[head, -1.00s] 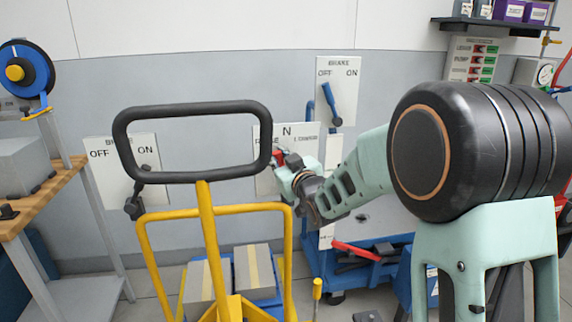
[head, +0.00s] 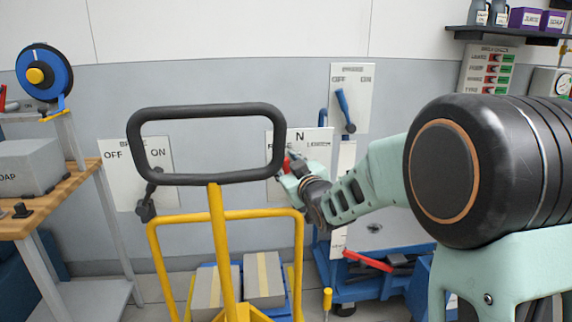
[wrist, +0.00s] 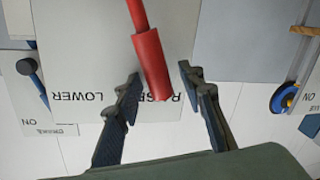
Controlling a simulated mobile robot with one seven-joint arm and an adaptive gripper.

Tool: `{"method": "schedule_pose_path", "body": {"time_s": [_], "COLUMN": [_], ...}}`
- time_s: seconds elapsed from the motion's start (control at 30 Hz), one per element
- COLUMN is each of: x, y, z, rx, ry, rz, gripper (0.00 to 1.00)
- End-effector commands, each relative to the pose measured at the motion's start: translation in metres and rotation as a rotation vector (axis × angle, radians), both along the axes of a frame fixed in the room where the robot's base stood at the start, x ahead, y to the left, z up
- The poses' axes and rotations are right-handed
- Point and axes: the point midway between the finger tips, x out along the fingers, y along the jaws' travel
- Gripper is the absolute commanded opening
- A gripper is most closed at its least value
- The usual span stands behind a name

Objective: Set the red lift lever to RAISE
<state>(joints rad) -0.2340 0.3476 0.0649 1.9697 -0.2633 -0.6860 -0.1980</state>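The red lift lever (wrist: 152,66) shows between my fingertips in the wrist view, tilted and with its tip over part of the word RAISE on its white panel (wrist: 75,60). In that view the panel's print is upside down. In the head view, the panel (head: 320,150) reads N at the top, RAISE at left and LOWER at right. Only a bit of red lever (head: 287,164) shows there, beside my gripper (head: 288,176). My gripper (wrist: 160,76) is open, with one finger on each side of the lever. Whether a finger touches it is unclear.
A left panel with a dark lever (head: 147,195) sits behind the black handle (head: 209,110) of a yellow truck. A blue lift frame (head: 385,285) with a red handle (head: 368,261) stands below.

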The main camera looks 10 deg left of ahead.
Motion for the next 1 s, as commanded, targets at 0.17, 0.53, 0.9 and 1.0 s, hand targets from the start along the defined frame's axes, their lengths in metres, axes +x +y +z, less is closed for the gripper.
{"method": "schedule_pose_path", "body": {"time_s": [0.17,0.53,0.9,1.0], "x": [-0.008,-0.067,-0.105,-0.107], "y": [-0.004,-0.034,-0.053,-0.054], "z": [0.002,0.006,0.009,0.008], "rx": [0.001,0.0,0.0,0.0], "ry": [-0.002,-0.001,0.0,0.0], "rz": [0.0,-0.002,0.0,0.0], "gripper": [0.36,0.36,0.36,0.36]}}
